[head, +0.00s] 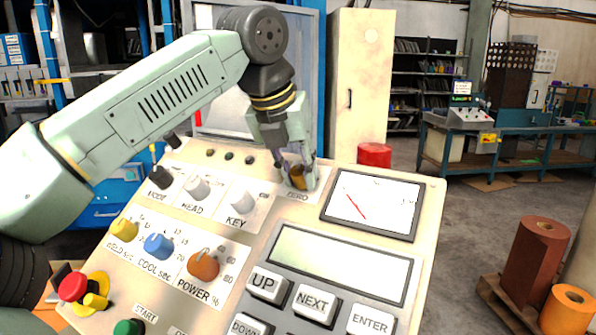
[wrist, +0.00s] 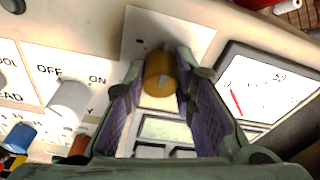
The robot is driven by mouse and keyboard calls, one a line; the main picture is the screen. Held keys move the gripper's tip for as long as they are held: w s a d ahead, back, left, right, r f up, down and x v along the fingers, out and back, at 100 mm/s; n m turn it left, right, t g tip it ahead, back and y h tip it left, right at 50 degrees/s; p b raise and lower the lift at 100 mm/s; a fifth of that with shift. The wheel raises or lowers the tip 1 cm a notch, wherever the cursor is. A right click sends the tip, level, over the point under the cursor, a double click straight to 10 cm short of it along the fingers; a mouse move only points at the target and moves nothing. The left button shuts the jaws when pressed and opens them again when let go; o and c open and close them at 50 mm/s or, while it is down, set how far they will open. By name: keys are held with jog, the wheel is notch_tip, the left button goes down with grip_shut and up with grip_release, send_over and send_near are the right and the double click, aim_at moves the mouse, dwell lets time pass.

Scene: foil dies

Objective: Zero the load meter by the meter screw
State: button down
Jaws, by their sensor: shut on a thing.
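The load meter (head: 374,203) is a white dial with a red needle in a dark frame on the slanted control panel. Its needle leans to the left of the dial; the meter also shows in the wrist view (wrist: 262,88). The meter screw (head: 297,176) is a small brass-coloured knob above the word ZERO, left of the meter. My gripper (head: 296,180) reaches down to it from above and is shut on it. In the wrist view the screw (wrist: 158,76) sits between the two finger pads of my gripper (wrist: 160,85). The fingers partly hide it.
The KEY switch (head: 241,202) and other knobs lie left of the screw. A blank display (head: 341,262) and UP, NEXT and ENTER buttons lie below. A red emergency button (head: 73,287) is at lower left. A red cylinder (head: 374,155) stands behind the panel.

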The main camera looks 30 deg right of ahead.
jog(key=c, duration=1.3)
grip_release()
jog(key=shift+c, duration=0.2)
jog(key=v, duration=1.2)
